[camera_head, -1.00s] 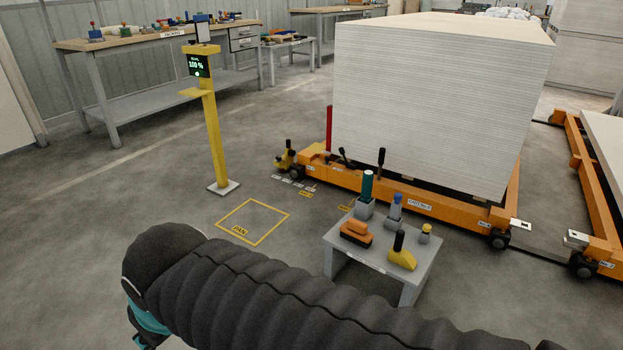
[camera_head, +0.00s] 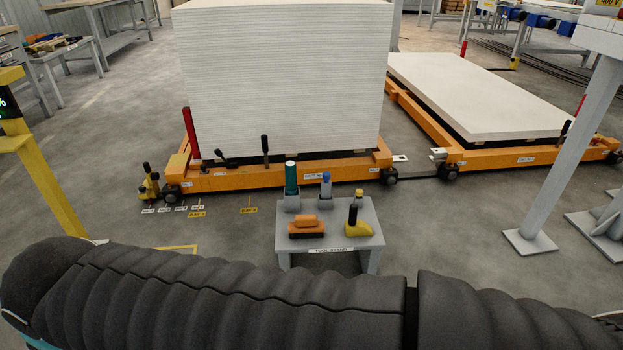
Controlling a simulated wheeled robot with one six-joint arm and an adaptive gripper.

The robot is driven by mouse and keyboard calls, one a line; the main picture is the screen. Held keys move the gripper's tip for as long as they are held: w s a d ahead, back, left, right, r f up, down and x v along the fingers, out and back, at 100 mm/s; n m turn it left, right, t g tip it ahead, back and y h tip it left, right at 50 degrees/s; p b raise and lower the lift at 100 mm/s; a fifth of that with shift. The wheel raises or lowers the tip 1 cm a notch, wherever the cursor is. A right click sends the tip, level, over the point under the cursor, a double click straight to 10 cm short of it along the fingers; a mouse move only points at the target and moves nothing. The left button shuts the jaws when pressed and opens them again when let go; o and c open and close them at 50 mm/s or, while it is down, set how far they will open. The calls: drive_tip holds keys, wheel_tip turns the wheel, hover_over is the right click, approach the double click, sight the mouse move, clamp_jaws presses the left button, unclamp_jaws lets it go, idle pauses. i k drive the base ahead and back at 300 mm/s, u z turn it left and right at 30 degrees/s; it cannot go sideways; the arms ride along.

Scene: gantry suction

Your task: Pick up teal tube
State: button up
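The teal tube (camera_head: 291,178) stands upright in a grey holder (camera_head: 292,203) at the back left of a small grey stand (camera_head: 366,212). Its top end is pale and its lower end is hidden in the holder. My arm, in a black ribbed sleeve, crosses the bottom of the view in front of the stand. My gripper is out of the picture, so I cannot see its fingers or whether it holds anything.
On the stand are an orange brush-like block (camera_head: 306,226), a yellow tool with a black handle (camera_head: 355,222), a blue-topped item (camera_head: 326,184) and a yellow-topped one (camera_head: 359,197). Close behind is an orange cart (camera_head: 240,181) with stacked white boards (camera_head: 280,80). A grey post (camera_head: 565,150) stands right.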

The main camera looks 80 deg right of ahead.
sight(290, 166)
drive_tip(key=z, duration=0.95)
drive_tip(key=i, duration=0.9)
drive_tip(key=z, duration=0.85)
